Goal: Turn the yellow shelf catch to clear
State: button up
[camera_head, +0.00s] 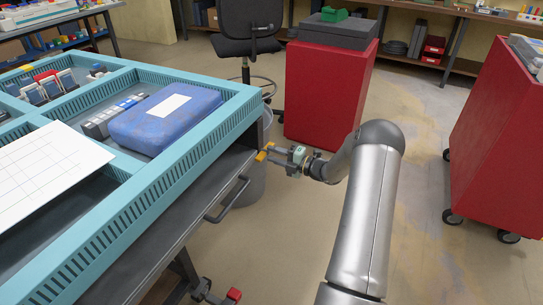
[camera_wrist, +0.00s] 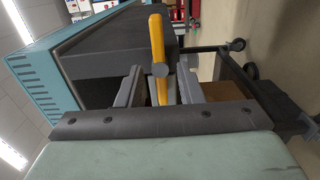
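The yellow shelf catch (camera_head: 262,155) is at the right end of the dark shelf under the blue-green bench top. In the wrist view the catch (camera_wrist: 157,38) is a yellow bar with a round grey pin on it, running lengthwise between my fingers. My gripper (camera_head: 273,154) is at the catch, reaching in from the right. In the wrist view its two fingers (camera_wrist: 160,74) stand apart, one on each side of the yellow bar, with gaps visible. Contact with the catch cannot be told. The catch's lower end is partly hidden behind my gripper body.
A dark drawer handle (camera_head: 228,200) sticks out from the shelf front, left of my gripper. A blue case (camera_head: 165,120) lies in the bench tray. A red cabinet (camera_head: 328,95) stands behind, another red cabinet (camera_head: 500,140) at right. Floor between is free.

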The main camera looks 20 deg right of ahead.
jog(key=shift+w+a, duration=0.45)
jog(key=shift+w, duration=0.1)
grip_shut()
